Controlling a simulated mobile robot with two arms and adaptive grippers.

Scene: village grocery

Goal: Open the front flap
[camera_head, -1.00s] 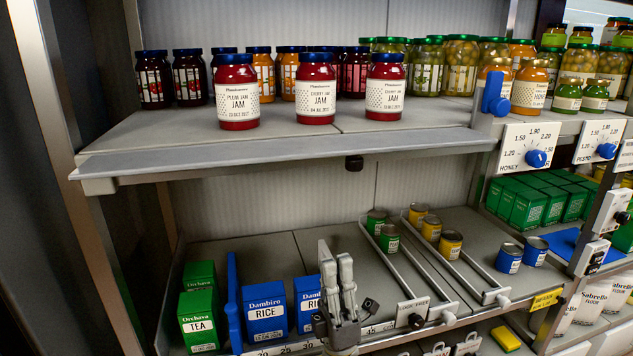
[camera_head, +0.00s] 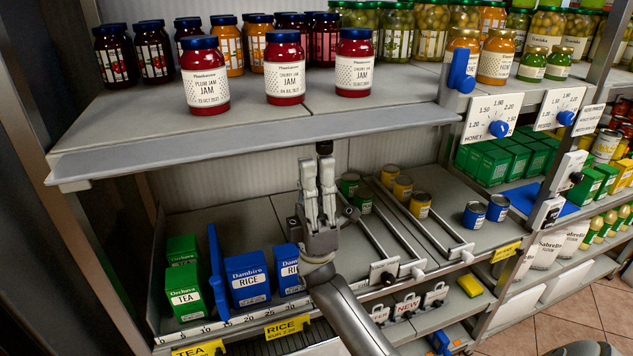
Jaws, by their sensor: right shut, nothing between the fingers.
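A long grey front flap (camera_head: 250,142) runs along the front edge of the upper shelf, below the jam jars. It looks level. A small black knob (camera_head: 325,148) sits under the flap, right of its middle. My right gripper (camera_head: 318,163) points upward with its fingers together and empty, just below the knob. The fingertips look very near the knob; whether they touch it I cannot tell. My left gripper is not in view.
Jam jars (camera_head: 286,75) stand on the upper shelf behind the flap. Below are rice boxes (camera_head: 247,280), tea boxes (camera_head: 186,292), a blue divider (camera_head: 218,275) and small cans (camera_head: 403,188) between rails. A blue dial (camera_head: 499,129) is at the right. Open space lies before the flap.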

